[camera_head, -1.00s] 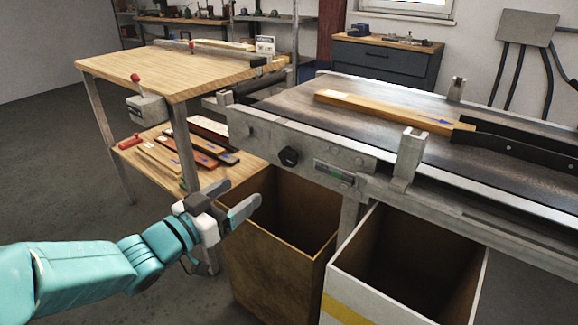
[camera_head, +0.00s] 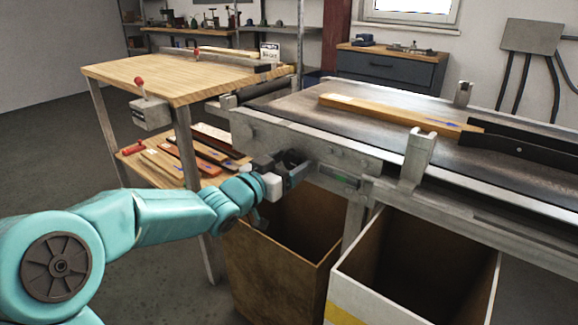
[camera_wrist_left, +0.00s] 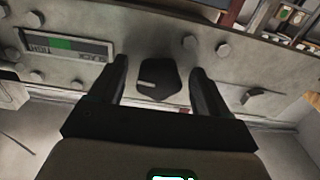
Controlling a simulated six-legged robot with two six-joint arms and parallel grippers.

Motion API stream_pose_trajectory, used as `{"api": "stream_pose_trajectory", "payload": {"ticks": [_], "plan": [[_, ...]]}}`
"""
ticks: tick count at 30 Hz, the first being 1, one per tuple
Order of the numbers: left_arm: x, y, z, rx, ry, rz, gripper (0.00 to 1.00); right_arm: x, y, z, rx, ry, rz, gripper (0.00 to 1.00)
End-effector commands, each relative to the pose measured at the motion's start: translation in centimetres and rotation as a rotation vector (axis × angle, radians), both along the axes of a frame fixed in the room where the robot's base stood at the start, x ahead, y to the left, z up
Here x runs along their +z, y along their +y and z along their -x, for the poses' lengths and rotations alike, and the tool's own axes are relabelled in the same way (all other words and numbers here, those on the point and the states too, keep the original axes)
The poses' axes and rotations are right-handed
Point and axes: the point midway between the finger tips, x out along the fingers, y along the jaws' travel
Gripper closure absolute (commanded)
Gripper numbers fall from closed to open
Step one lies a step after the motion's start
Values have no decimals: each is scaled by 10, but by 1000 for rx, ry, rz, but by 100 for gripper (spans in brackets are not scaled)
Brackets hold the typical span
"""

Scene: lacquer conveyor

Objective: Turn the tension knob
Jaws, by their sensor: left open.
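The tension knob (camera_wrist_left: 159,80) is a black faceted knob with a pale mark, on the grey metal side plate of the conveyor. In the left wrist view it sits between the two dark fingers of my left gripper (camera_wrist_left: 160,88), with a gap on each side. The fingers are open and apart from the knob. In the head view my left gripper (camera_head: 290,170) reaches the side plate (camera_head: 258,135) and hides the knob. A gauge with a green band (camera_wrist_left: 66,46) is beside the knob; it also shows in the head view (camera_head: 340,178). My right gripper is not seen.
A wooden strip (camera_head: 395,112) lies on the conveyor belt (camera_head: 300,105). Two open bins, one brown (camera_head: 270,275) and one white with a yellow stripe (camera_head: 345,285), stand below. A wooden workbench (camera_head: 160,80) with a lower shelf of coloured strips is at the left.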

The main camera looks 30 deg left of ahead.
Motion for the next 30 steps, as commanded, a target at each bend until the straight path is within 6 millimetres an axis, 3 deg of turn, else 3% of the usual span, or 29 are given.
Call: {"api": "stream_pose_trajectory", "payload": {"ticks": [8, 12, 13, 17, 22, 30], "plan": [[0, 0, -2, 0, 1, 0, 23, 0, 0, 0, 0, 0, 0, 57], [0, 0, -2, 0, 0, 0, 68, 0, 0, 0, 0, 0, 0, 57], [0, 0, -2, 0, 0, 0, 75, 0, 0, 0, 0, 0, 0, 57], [-2, 0, -2, -1, -2, -21, 75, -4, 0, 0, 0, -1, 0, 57], [-3, 1, -2, -1, -18, -196, 75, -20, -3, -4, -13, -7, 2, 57], [0, 1, -2, -1, -19, -246, 75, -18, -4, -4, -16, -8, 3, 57]]}}
